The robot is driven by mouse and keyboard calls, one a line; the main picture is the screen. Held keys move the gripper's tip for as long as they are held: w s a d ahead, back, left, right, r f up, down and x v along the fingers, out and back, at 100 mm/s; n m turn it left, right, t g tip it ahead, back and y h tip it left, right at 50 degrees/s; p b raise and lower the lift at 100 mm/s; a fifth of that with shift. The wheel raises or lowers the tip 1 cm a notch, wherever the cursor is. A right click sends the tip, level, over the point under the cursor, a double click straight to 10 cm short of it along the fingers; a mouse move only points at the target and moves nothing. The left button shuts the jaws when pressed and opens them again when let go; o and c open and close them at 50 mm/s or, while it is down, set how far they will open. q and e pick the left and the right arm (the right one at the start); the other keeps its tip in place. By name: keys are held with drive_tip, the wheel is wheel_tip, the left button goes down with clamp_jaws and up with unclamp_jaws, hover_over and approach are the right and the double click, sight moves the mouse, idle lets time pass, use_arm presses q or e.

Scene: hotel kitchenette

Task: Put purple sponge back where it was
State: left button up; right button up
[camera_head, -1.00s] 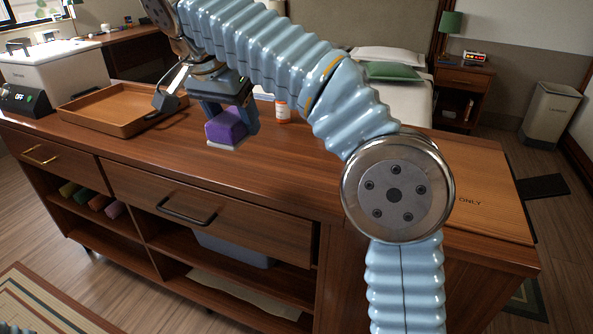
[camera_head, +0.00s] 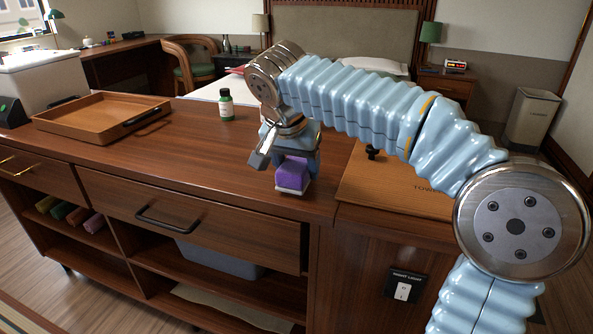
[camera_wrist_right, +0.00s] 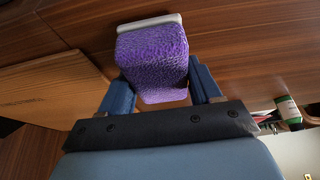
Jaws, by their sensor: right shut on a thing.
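The purple sponge (camera_head: 293,175) is a small purple block with a pale layer on one face. My right gripper (camera_head: 296,166) is shut on it, and the arm reaches in from the right. The sponge is over the right part of the wooden counter (camera_head: 195,152), near its front edge. I cannot tell whether it touches the counter top. In the right wrist view, the purple sponge (camera_wrist_right: 152,60) sits between the two fingers of the right gripper (camera_wrist_right: 158,88), its pale layer at the far side. My left gripper is not in view.
A wooden tray (camera_head: 60,130) lies on the counter's left. A green bottle (camera_head: 226,104) stands near the back edge. A wooden board marked with letters (camera_head: 375,190) lies right of the sponge. Several coloured rolls (camera_head: 75,215) lie on a lower shelf. The counter's middle is clear.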

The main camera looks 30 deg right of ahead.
drive_tip(key=shift+f, duration=0.35)
drive_tip(key=shift+f, duration=0.2)
drive_tip(key=o, duration=1)
drive_tip(key=shift+r, duration=0.1)
drive_tip(key=shift+r, duration=0.2)
drive_tip(key=p+v, duration=0.2)
drive_tip(key=v, duration=0.9)
drive_tip(key=shift+s+a+r, duration=0.1)
drive_tip(key=shift+a+r, duration=0.05)
drive_tip(key=shift+r, duration=0.2)
